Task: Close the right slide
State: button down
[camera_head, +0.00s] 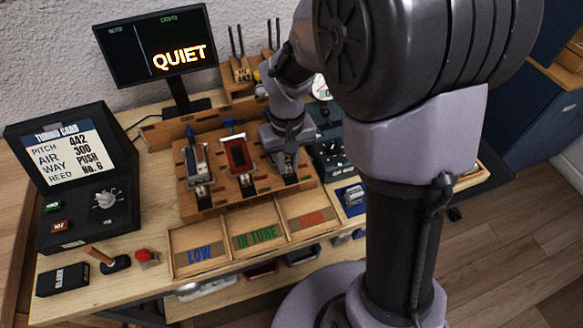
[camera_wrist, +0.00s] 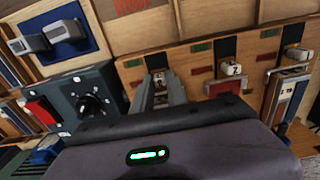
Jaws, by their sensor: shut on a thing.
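The wooden slide block (camera_head: 220,203) sits on the bench and carries three slides side by side. The right slide is mostly hidden by my gripper (camera_head: 287,160) in the head view. Its pale knob (camera_wrist: 158,75) shows between my fingertips in the wrist view, where my gripper (camera_wrist: 162,92) is shut on it. The middle slide (camera_head: 237,153) has a red face, and its knob, marked 2, shows in the wrist view (camera_wrist: 232,69). The left slide (camera_head: 197,158) is at the far side of the block. How far the right slide is open cannot be told.
A tray with LOW, IN TUNE and HIGH compartments (camera_head: 255,240) lies in front of the block. A dark dial box (camera_head: 332,155) stands close on the right. The monitor (camera_head: 155,45) reads QUIET. The tuning card case (camera_head: 70,165) is at left, with a red bulb (camera_head: 147,257) in front.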

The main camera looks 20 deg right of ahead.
jog(key=shift+w, duration=0.4)
jog(key=c, duration=1.3)
grip_release()
jog(key=shift+w, duration=0.1)
notch_tip(320, 180, up, 18)
jog(key=p, duration=0.7)
jog(key=shift+f+p, duration=0.25)
jog(key=shift+p, duration=0.15)
